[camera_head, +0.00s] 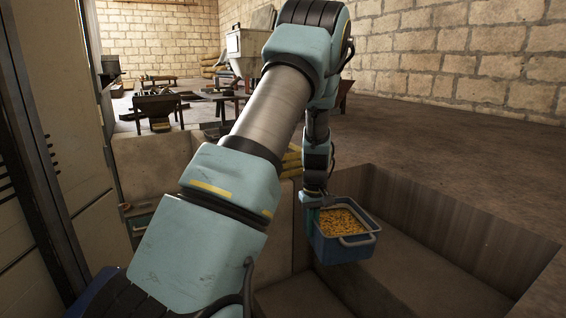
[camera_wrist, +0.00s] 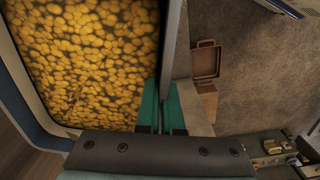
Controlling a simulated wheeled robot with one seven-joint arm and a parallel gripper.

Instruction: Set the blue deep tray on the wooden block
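The blue deep tray (camera_head: 338,249) is filled with golden-yellow pieces and has a pale rim with a handle. My gripper (camera_head: 313,203) is shut on its left rim, and the tray hangs about level over a sunken rectangular recess. In the wrist view the tray (camera_wrist: 40,100) fills the left side, and the teal fingers of my gripper (camera_wrist: 161,108) close on its wall. A small tan, wooden-looking block (camera_wrist: 208,103) shows right of the fingers, lower down and apart from the tray. I cannot pick out the block in the head view.
The recess has upright side walls (camera_head: 475,238) and a ledge. A brown, open-topped container (camera_wrist: 206,62) stands beside or on the tan block; I cannot tell which. Work tables (camera_head: 158,108) stand at the back left. Open floor lies to the right.

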